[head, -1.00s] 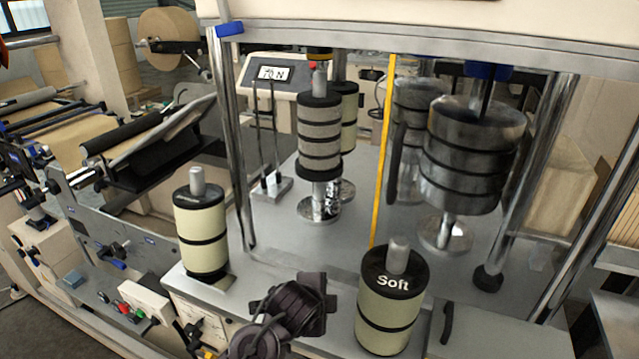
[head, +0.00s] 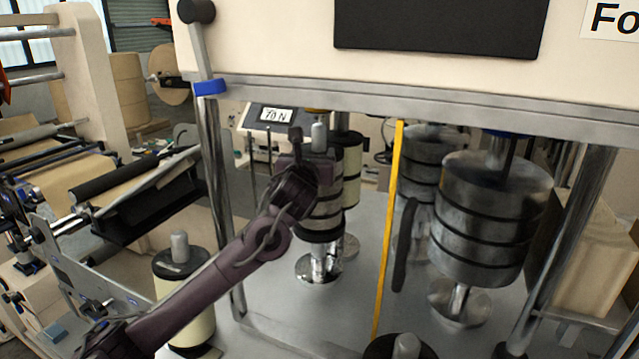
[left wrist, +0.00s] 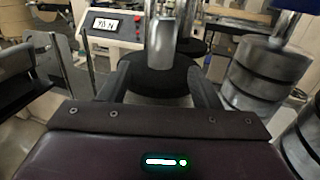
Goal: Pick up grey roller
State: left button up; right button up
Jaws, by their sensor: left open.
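The grey roller (head: 323,208), banded in black, stands upright on a chrome stand inside the machine frame. My left gripper (head: 306,168) is at its upper part and hides much of its near left side. In the left wrist view the roller's black top (left wrist: 158,82) with its metal knob (left wrist: 161,42) lies between the two fingers of the open left gripper (left wrist: 160,88). I cannot tell whether the fingers touch it. My right gripper is not in view.
A cream roller (head: 348,165) stands close behind the grey one. A yellow upright strip (head: 388,230) and stacked metal weights (head: 480,220) are to the right. A chrome post (head: 222,190) stands left of my arm. Another cream roller (head: 170,285) is at front left.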

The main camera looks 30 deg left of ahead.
aim_at(317, 145)
pick_arm(q)
jog(key=shift+w+a+r, duration=0.1)
jog(key=shift+w, duration=0.25)
jog(key=p+x, duration=0.3)
jog(key=x, duration=0.1)
jog(key=shift+p, duration=0.4)
jog(key=shift+w+a, duration=0.15)
jog(key=shift+w, duration=0.35)
jog(key=shift+s, duration=0.1)
jog(key=c, duration=0.4)
grip_shut()
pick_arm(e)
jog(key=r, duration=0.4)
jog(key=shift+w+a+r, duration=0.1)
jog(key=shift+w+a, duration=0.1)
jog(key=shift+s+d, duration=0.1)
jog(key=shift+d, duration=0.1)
